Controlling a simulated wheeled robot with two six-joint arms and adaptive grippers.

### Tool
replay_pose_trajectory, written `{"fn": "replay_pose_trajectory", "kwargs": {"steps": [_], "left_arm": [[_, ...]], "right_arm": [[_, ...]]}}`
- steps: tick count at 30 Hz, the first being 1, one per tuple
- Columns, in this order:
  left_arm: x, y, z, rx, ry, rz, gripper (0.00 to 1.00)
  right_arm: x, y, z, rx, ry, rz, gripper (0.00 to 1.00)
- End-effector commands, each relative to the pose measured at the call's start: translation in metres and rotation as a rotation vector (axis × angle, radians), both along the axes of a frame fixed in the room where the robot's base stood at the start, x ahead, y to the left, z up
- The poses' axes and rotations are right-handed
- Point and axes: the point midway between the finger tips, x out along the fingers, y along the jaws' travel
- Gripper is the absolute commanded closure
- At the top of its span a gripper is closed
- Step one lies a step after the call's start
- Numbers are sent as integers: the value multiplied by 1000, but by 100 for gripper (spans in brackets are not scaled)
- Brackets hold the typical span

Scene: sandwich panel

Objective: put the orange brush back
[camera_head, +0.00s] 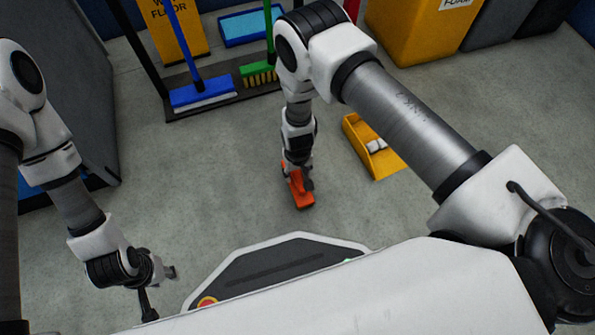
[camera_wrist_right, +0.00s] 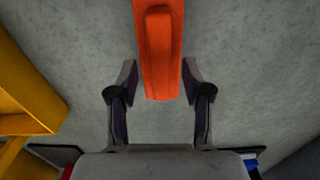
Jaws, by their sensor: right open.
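The orange brush (camera_head: 301,192) lies on the grey floor in the middle of the head view. In the right wrist view its orange body (camera_wrist_right: 158,50) runs from the top edge down to between the fingertips. My right gripper (camera_head: 298,180) is over the brush, and in the wrist view its open fingers (camera_wrist_right: 160,82) stand on either side of one end, with a gap to each side. The brush's far end is cut off in the wrist view. My left gripper (camera_head: 160,292) is at lower left, empty and away from the brush, with its fingers apart.
A yellow dustpan (camera_head: 376,158) with white scraps lies right of the brush. A dark rack base (camera_head: 190,104) at the back holds a blue broom (camera_head: 202,93) and a green brush (camera_head: 258,75). A yellow bin (camera_head: 405,35) stands at back right. Floor left of the brush is clear.

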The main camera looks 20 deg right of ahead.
Motion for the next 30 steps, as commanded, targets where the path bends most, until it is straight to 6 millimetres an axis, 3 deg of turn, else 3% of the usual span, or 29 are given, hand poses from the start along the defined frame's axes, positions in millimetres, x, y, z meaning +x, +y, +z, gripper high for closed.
{"fn": "replay_pose_trajectory", "kwargs": {"steps": [1,9,13,21,23,25,27,30], "left_arm": [[0,0,25,0,1,-2,60],[0,0,83,0,2,-3,60],[-1,0,91,0,2,-3,60],[-1,0,88,0,2,-3,60],[-1,0,88,0,2,-3,60],[-1,0,89,0,2,-3,60],[-1,0,89,0,2,-3,60],[-1,0,89,0,2,-3,60]], "right_arm": [[0,0,25,0,-1,1,50],[0,0,86,0,0,2,50],[0,0,94,0,0,1,50],[-5,-6,92,-6,2,-1,50],[-18,-23,94,-24,4,-9,50],[-47,-54,102,-54,6,-20,50],[-88,-86,117,-73,7,-31,50],[-148,-112,149,-60,8,-45,50]]}}
